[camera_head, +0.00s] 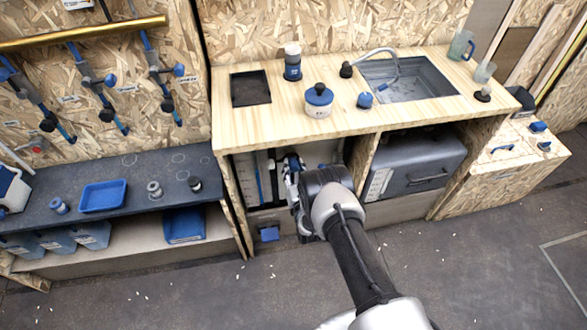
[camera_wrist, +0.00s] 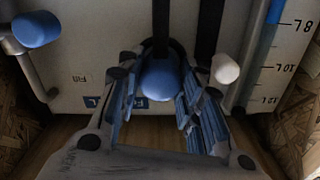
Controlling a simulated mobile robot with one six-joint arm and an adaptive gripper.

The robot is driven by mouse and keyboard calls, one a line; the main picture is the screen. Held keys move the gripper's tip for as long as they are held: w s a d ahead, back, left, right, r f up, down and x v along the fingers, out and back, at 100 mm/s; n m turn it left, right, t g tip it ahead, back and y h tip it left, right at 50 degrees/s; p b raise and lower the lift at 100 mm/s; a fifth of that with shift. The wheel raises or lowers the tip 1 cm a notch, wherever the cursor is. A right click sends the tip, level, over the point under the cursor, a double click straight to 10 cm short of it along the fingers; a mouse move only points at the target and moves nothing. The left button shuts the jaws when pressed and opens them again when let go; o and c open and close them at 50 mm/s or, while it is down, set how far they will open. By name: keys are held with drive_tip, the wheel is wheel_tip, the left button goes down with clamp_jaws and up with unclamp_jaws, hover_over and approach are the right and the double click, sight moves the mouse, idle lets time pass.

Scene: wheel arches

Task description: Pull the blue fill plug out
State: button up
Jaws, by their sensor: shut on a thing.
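The blue fill plug (camera_wrist: 160,82) shows in the wrist view as a rounded blue knob between my fingertips. My gripper (camera_wrist: 162,92) is shut on it, one finger on each side. Behind it is a pale tank (camera_wrist: 70,40) with small labels and a level scale at the right. In the head view my gripper (camera_head: 291,168) reaches into the left compartment under the wooden counter, in front of the tank (camera_head: 243,175). My arm hides much of the tank there, and the plug cannot be made out.
A blue-ended lever or tap (camera_wrist: 36,30) is left of my gripper and a white knob (camera_wrist: 225,69) is close at the right. Wooden compartment walls flank the tank. The counter (camera_head: 340,118) is above my arm, and a grey box (camera_head: 418,165) fills the right compartment.

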sight(294, 170)
drive_tip(key=shift+p+v, duration=1.2)
drive_tip(key=shift+v, duration=1)
clamp_jaws()
drive_tip(key=shift+s, duration=0.25)
drive_tip(key=shift+d+f, duration=0.1)
drive_tip(key=shift+f, duration=0.05)
drive_tip(key=o, duration=0.8)
unclamp_jaws()
drive_tip(key=shift+s, duration=0.1)
drive_tip(key=o, duration=0.5)
drive_tip(key=v, duration=1.2)
drive_tip(key=shift+r, duration=0.2)
